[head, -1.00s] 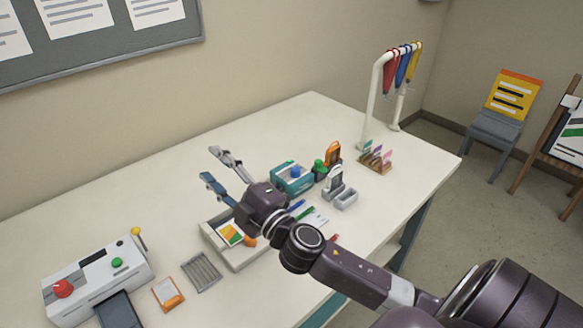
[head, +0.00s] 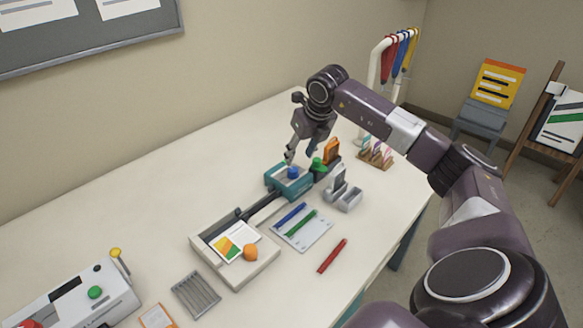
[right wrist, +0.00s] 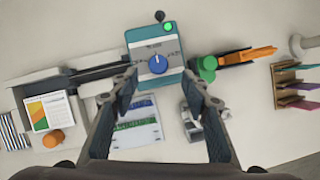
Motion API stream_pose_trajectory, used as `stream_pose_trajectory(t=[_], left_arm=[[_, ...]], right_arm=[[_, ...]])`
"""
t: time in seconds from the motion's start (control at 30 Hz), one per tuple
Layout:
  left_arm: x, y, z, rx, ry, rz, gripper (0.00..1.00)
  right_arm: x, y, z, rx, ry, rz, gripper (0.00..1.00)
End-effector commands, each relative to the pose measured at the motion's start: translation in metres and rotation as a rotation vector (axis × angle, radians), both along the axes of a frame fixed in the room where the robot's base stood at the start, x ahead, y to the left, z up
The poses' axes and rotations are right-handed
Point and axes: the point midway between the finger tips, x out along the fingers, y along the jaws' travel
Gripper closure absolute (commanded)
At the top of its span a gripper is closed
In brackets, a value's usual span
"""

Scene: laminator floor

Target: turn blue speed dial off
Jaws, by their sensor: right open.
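The blue speed dial (head: 293,172) sits on top of a small teal box (head: 275,182) on the table. In the right wrist view the round blue dial (right wrist: 158,63) is on the box's pale face, with a light pointer line and a lit green lamp (right wrist: 168,27) above it. My right gripper (head: 300,155) points down just above the teal box. In the right wrist view its two fingers (right wrist: 165,85) are spread wide, with the dial visible beyond and between them. The gripper is apart from the dial, as far as I can tell. My left gripper is not seen.
A green-topped item (head: 318,164) and an orange tool (head: 332,150) stand close right of the box. A grey holder (head: 349,199), blue and green pens, and a red pen (head: 332,256) lie nearby. A tray with a card (head: 264,268) is at front left.

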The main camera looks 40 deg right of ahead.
Motion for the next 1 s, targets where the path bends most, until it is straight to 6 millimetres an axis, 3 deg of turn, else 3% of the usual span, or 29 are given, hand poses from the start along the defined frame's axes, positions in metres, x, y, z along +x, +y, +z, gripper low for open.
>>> stream_pose_trajectory(t=[0.4, 0.8, 1.0], left_arm=[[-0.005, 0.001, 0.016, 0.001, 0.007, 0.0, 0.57], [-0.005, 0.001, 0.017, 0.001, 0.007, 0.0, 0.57], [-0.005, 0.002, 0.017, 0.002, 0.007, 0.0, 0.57]], right_arm=[[0.023, -0.002, -0.056, 0.004, 0.003, 0.002, 0.57], [0.027, -0.003, -0.068, 0.003, 0.0, 0.003, 0.57], [0.027, -0.003, -0.068, 0.003, 0.0, 0.003, 0.77]])
